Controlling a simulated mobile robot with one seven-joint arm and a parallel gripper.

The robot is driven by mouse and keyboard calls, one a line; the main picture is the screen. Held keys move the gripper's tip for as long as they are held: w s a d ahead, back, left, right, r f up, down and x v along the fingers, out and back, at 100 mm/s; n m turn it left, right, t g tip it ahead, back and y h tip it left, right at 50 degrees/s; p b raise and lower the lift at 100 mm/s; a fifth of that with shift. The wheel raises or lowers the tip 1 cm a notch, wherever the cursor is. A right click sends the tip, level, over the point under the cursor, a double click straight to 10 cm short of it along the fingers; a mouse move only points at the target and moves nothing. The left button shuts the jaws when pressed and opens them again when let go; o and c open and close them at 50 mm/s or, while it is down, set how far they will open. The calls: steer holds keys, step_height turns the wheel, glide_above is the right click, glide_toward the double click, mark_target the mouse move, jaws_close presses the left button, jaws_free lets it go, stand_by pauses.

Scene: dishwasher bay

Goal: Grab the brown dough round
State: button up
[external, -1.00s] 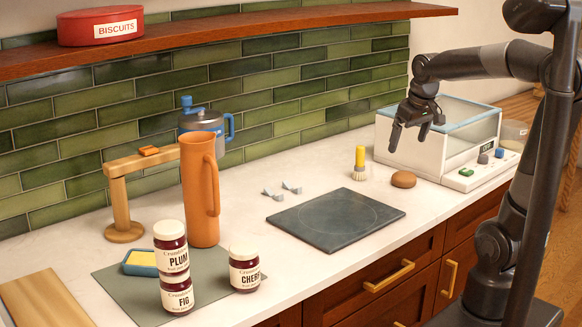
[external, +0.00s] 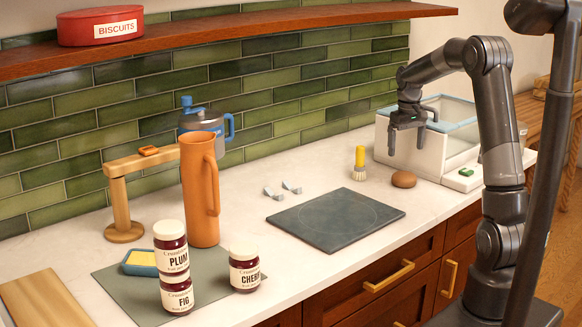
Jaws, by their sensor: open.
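The brown dough round (external: 403,180) is a small, smooth, flattened ball on the white counter, just left of the glass-sided appliance. My gripper (external: 406,146) is above it, fingers pointing down, open and empty. A clear gap shows between the fingertips and the dough round. The picture does not show exactly how well the fingers line up with it in depth.
A yellow-handled brush (external: 360,161) stands close to the left of the dough round. The glass-sided appliance (external: 455,165) is close on the right. A dark square slab (external: 335,219) lies in front. An orange pitcher (external: 200,190) and jam jars (external: 244,269) are farther left.

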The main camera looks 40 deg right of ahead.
mark_target(404, 174)
steer(key=f, duration=1)
steer(key=shift+s+a, duration=0.1)
steer(key=shift+a, duration=0.15)
steer(key=shift+r, duration=0.1)
steer(key=shift+c, duration=0.5)
steer(key=c, duration=1.1)
